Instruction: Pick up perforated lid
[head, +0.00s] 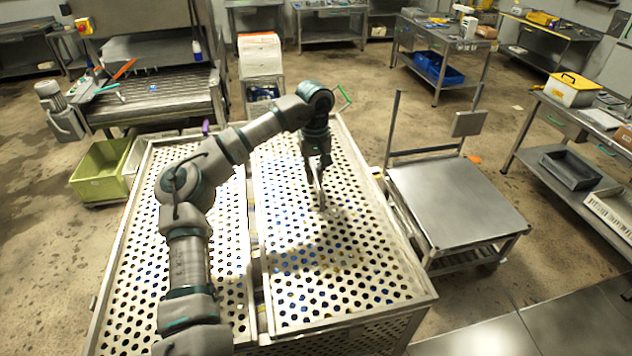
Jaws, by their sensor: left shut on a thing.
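The perforated lid (335,270) is a pale metal panel with rows of round holes. It lies over the right part of a large perforated basket (345,335), and blue shows through some of its holes. My left arm reaches over from the lower left. My left gripper (320,185) points down at the lid's upper middle and is shut on a thin upright metal piece there, which looks like the lid's handle. The fingertips partly hide the grip. I cannot tell whether the lid is raised at all. My right gripper is not in view.
A second perforated panel (130,290) lies on the left, partly behind my arm. A steel cart (455,200) stands close on the right. A green bin (100,172) and a conveyor-like machine (150,95) are at the left. Open floor (350,80) lies behind.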

